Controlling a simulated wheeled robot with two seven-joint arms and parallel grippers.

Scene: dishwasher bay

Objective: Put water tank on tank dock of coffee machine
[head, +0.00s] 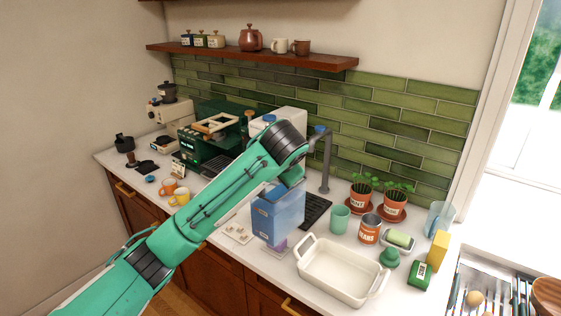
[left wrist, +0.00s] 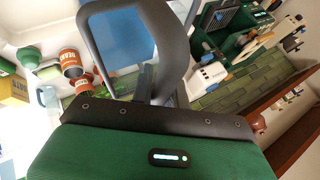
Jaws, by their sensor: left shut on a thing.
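The water tank (head: 278,217) is a translucent blue box, upright at the front of the counter in the head view. My left gripper (head: 291,180) is at its top, mostly hidden by my wrist. In the left wrist view, the dark fingers (left wrist: 145,75) frame the blue tank (left wrist: 125,38), and the gripper is shut on it. The tank seems held above the counter, but its exact height is unclear. The dark green coffee machine (head: 208,150) stands behind and left of the tank, partly covered by my arm. I cannot make out its tank dock. My right gripper is not in view.
A grey tap (head: 326,165) rises behind the tank. Right of the tank are a mint cup (head: 340,219), a bean can (head: 370,228) and a white baking dish (head: 342,272). Orange and yellow mugs (head: 180,197) stand left. A wooden shelf (head: 250,57) hangs above.

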